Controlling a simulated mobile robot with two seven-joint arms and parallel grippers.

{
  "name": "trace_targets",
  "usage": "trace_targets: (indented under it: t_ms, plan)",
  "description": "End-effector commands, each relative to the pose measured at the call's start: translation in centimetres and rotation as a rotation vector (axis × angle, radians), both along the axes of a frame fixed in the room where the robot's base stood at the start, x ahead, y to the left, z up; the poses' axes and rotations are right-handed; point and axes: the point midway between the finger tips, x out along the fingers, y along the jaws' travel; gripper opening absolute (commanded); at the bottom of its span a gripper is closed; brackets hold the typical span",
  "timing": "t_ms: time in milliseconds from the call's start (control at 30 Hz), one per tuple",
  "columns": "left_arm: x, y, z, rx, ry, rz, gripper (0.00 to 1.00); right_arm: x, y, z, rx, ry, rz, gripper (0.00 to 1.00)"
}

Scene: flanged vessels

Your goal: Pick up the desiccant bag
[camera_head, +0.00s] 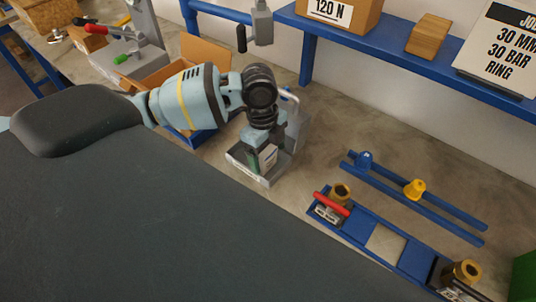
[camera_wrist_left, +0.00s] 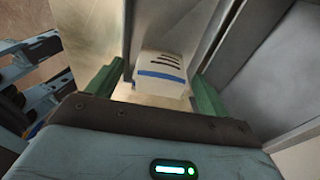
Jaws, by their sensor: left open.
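The desiccant bag (camera_wrist_left: 163,66) is a small white packet with a blue band and dark printed lines. In the left wrist view it sits between the two green fingers of my left gripper (camera_wrist_left: 158,76), with a gap visible on both sides. The fingers are open. The gripper mostly hides the bag there, and I cannot make it out clearly. My right gripper is not in view.
An open cardboard box (camera_head: 205,52) stands behind my left arm. A blue fixture (camera_head: 352,228) with brass fittings and blue rails (camera_head: 440,208) lie to the right. A blue shelf (camera_head: 400,56) runs along the back.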

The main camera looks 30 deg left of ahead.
Motion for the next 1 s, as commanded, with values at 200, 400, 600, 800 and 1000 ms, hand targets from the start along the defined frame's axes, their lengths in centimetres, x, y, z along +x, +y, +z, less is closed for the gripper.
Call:
trace_targets:
  t_ms: [200,400,600,800,1000]
  plan:
    - [0.0,0.0,0.0,0.000,0.000,0.000,0.60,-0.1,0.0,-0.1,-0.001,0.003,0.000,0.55]
    - [0.0,0.0,0.1,0.000,0.000,0.000,0.34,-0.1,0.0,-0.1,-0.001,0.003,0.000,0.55]
    - [0.0,0.0,0.1,0.000,-0.001,0.000,0.31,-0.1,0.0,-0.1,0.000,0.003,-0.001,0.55]
    - [0.1,0.0,0.7,0.000,-0.002,-0.001,0.31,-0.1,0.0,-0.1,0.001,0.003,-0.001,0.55]
    - [0.1,0.0,2.8,-0.001,-0.003,-0.001,0.31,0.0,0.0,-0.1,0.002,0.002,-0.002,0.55]
